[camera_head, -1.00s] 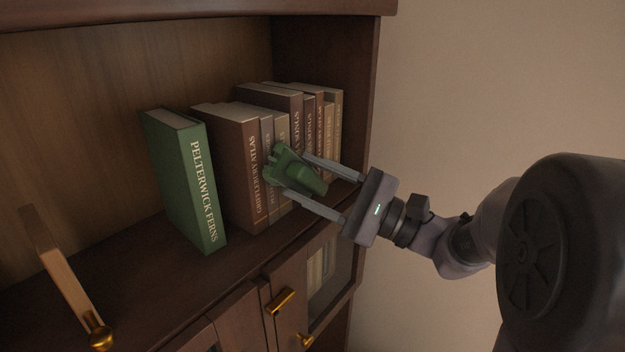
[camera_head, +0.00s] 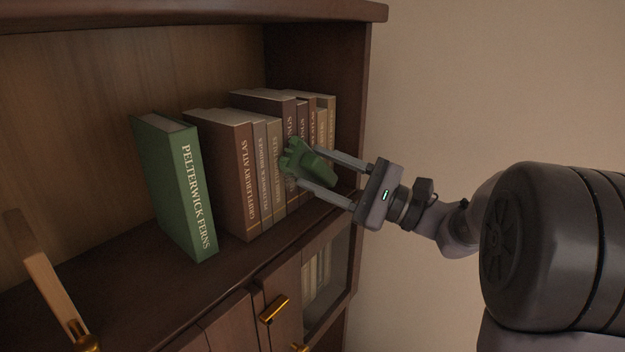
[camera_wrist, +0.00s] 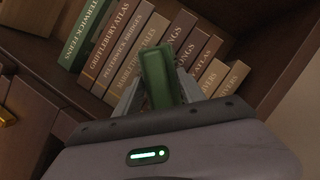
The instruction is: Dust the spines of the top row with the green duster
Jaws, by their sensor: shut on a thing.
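My gripper (camera_head: 322,170) is shut on the green duster (camera_head: 309,163). The duster's far end is at the spines in the middle of the top row; I cannot tell whether it touches them. In the wrist view the duster (camera_wrist: 157,78) stands between the two fingers and hides part of the spines behind it. The books stand upright, with the green one slightly apart.
The wooden bookcase (camera_head: 360,90) has a side panel just right of the row. Below the shelf are doors with a brass handle (camera_head: 273,309) and glass. A bare wall is at the right.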

